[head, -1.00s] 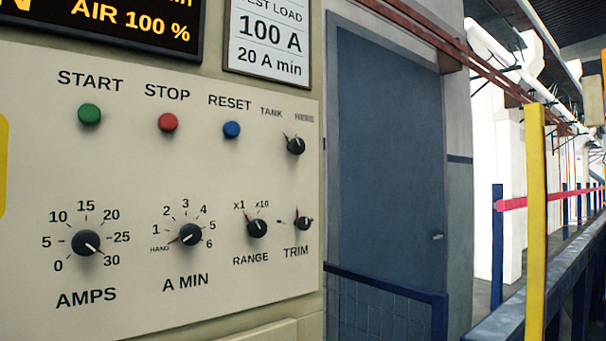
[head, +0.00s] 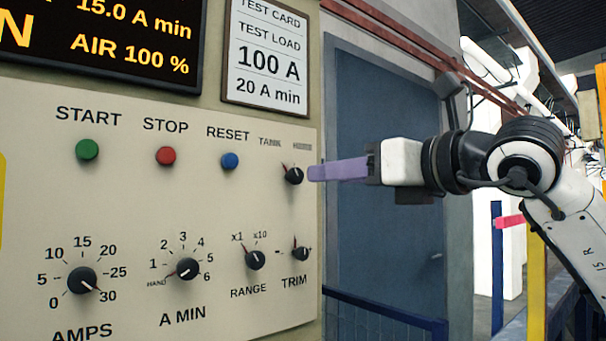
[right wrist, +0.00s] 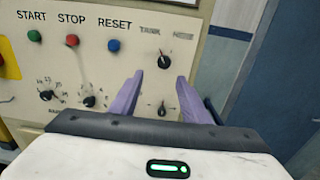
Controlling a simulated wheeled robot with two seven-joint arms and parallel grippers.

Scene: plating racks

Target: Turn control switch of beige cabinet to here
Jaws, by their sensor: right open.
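The control switch (head: 294,176) is a small black knob with a red pointer at the upper right of the beige cabinet's panel (head: 130,215). Its pointer tilts up and left, towards the label TANK (head: 270,142); a blurred second label (head: 302,146) sits up and right of it. My right gripper (head: 312,172) comes in from the right, its purple fingertips close to the knob's right side. In the right wrist view the fingers (right wrist: 160,78) are apart, with the switch (right wrist: 163,62) showing just beyond and between their tips. I cannot tell whether they touch it. My left gripper is not in view.
The TRIM knob (head: 300,253) lies just below the switch, and the RANGE knob (head: 254,260) to its left. The blue RESET button (head: 230,161) is left of the switch. A blue door (head: 385,235) and blue railing (head: 385,315) stand right of the cabinet.

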